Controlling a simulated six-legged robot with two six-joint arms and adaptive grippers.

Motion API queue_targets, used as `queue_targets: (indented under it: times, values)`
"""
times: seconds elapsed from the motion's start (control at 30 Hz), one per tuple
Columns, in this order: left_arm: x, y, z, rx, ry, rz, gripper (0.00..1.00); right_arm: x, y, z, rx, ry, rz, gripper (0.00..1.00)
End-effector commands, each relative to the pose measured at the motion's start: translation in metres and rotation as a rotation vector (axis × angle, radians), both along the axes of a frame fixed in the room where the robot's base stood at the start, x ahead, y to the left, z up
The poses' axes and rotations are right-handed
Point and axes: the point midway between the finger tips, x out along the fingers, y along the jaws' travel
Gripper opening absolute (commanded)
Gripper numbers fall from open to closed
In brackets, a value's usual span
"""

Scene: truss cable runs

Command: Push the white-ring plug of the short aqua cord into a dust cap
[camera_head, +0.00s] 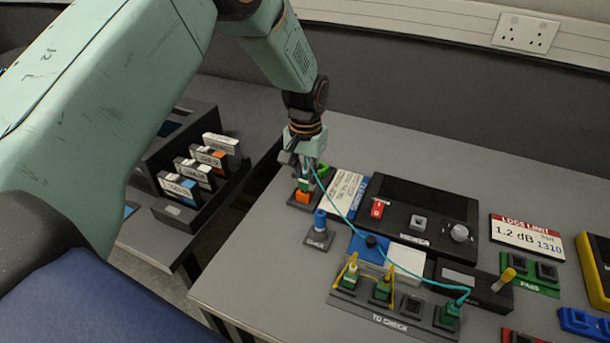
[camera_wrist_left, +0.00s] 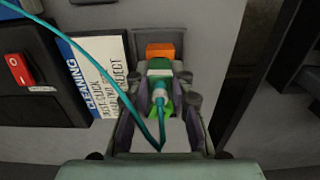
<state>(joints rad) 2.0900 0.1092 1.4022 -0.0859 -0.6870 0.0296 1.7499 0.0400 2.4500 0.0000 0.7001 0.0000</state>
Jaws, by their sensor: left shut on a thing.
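My left gripper (camera_head: 305,165) is shut on the plug (camera_wrist_left: 159,92) of the aqua cord, with a finger on each side. The plug has a green body with a pale band and points at an orange dust cap (camera_wrist_left: 160,50). The cap also shows in the head view (camera_head: 303,197), on a small dark holder just below the fingers. Plug and cap look very close or touching; I cannot tell how far in the plug is. The aqua cord (camera_head: 347,218) runs from the gripper to a green plug (camera_head: 450,312) in the TO CHECK block. My right gripper is not in view.
A blue-capped post (camera_head: 319,222) stands just in front of the holder. A cleaning card (camera_head: 346,192) and a black tester (camera_head: 420,210) lie to the right. The TO CHECK block (camera_head: 395,318) holds yellow-corded plugs. A cassette rack (camera_head: 190,211) stands left, across a gap.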

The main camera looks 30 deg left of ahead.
Motion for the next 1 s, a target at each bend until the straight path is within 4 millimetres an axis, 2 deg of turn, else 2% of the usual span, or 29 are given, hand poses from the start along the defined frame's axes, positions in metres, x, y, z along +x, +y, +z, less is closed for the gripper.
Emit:
queue_targets:
  times: [1.0]
  values:
    - [0.0004,-0.0002,-0.0079,0.0,0.0,0.0,0.0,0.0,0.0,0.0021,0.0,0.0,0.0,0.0]
